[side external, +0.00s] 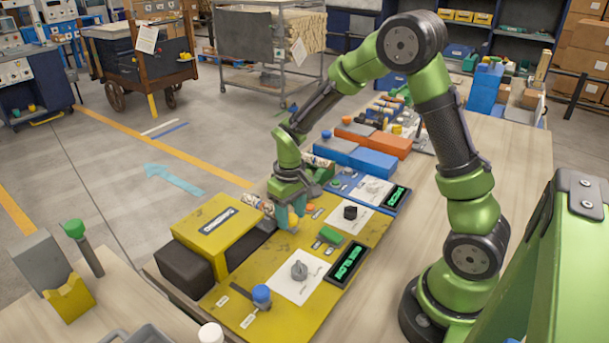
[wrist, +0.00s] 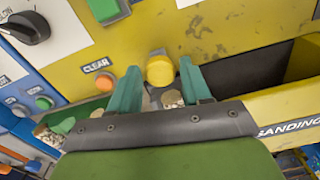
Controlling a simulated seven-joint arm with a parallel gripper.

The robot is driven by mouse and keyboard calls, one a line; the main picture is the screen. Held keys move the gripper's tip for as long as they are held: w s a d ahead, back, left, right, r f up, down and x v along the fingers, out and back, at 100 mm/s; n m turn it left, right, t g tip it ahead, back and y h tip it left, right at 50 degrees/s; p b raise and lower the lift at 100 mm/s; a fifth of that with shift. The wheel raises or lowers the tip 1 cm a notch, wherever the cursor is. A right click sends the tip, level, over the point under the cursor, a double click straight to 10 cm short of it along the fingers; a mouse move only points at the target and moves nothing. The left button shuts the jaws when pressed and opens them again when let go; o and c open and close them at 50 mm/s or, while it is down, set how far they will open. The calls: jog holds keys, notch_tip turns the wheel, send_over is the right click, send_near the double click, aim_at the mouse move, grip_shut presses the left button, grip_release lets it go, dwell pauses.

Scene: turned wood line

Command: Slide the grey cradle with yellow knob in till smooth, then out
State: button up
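The yellow knob (wrist: 160,70) is in the upper middle of the wrist view, with a little grey of the cradle (wrist: 157,52) at its edge. The rest of the cradle is hidden by the knob and my gripper. My gripper (wrist: 160,82) has its two green fingers apart, one on each side of the knob, with small gaps seen. Mottled wood pieces (wrist: 172,98) show partly between and beside the fingers. In the side external view my gripper (side external: 291,215) points down at the yellow sanding machine (side external: 218,226) and hides the knob.
The yellow panel (side external: 233,307) carries a grey dial (side external: 299,270), a blue knob (side external: 261,296), a green button (side external: 329,235) and a lit display (side external: 345,264). An orange CLEAR button (wrist: 105,81) is left of my fingers. Blue and orange stations stand behind along the bench.

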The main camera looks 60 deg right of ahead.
grip_shut()
send_over(261, 260)
jog(key=shift+a, duration=0.1)
dwell(0.3)
jog(key=shift+o, duration=0.7)
grip_release()
jog(key=shift+a, duration=0.1)
jog(key=shift+o, duration=0.9)
jog(key=shift+d, duration=0.2)
jog(key=shift+r, duration=0.15)
notch_tip(261, 260, up, 17)
